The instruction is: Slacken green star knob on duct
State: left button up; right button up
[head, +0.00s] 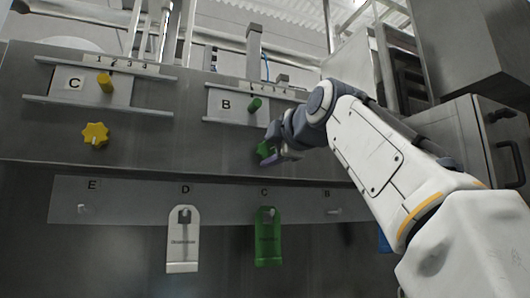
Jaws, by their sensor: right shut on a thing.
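The green star knob (263,150) sits on the grey duct front below the plate marked B. It is mostly hidden behind my right gripper (270,152), which comes in from the right and is shut on it. Only a green part of the knob shows to the left of the fingers. A small green peg knob (255,104) stands out from the B plate (226,105) just above. My left gripper is not in view.
A yellow star knob (95,134) and a yellow peg (105,83) are at the left, by the C plate (65,82). Below, a white tag (182,250) and a green tag (267,245) hang from a lettered rail (130,200). A grey cabinet (470,135) stands at the right.

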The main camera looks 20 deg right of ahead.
jog(key=n, duration=0.5)
jog(key=shift+n, duration=0.4)
jog(key=n, duration=0.5)
jog(key=shift+f+n+b, duration=0.1)
jog(key=shift+n+b, duration=0.3)
jog(key=o, duration=1.4)
jog(key=shift+c, duration=0.2)
jog(key=s+b, duration=0.3)
jog(key=s, duration=0.7)
jog(key=shift+s+d, duration=0.15)
jog(key=shift+s, duration=0.1)
